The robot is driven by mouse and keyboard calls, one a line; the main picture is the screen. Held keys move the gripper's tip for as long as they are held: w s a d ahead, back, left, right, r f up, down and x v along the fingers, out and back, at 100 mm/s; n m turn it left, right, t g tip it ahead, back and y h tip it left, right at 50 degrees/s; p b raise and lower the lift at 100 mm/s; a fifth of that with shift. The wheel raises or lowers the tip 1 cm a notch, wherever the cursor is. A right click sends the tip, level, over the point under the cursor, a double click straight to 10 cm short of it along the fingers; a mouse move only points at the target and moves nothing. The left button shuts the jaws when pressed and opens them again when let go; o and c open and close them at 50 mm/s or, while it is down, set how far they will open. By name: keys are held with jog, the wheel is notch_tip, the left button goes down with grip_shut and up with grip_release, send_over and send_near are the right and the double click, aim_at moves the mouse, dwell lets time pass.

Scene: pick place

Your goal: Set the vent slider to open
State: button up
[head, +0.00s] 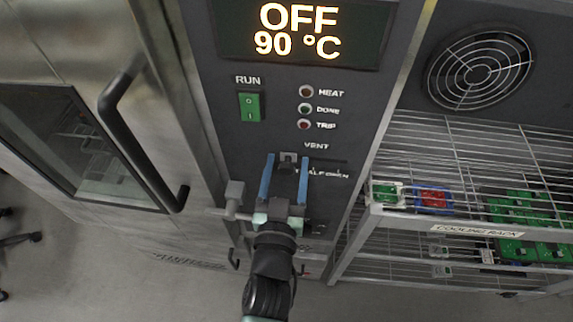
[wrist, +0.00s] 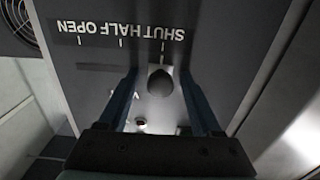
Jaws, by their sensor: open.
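The vent slider's dark knob (head: 288,158) is on the control panel below the word VENT. In the wrist view, the knob (wrist: 160,83) lines up with the SHUT mark, and the HALF and OPEN marks lie to its left in that upside-down picture. My gripper (head: 287,161) is open, with its two blue fingers on either side of the knob. In the wrist view, my gripper (wrist: 161,80) shows gaps between the knob and both fingers. In the head view, the fingers hide the SHUT label.
The panel has a display (head: 300,30) reading OFF and 90 °C, a green RUN switch (head: 250,106) and indicator lamps. An oven door with a black handle (head: 140,135) is at left. A cooling rack (head: 470,222) with several coloured items is at right.

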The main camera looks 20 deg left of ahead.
grip_shut()
dwell(1.4)
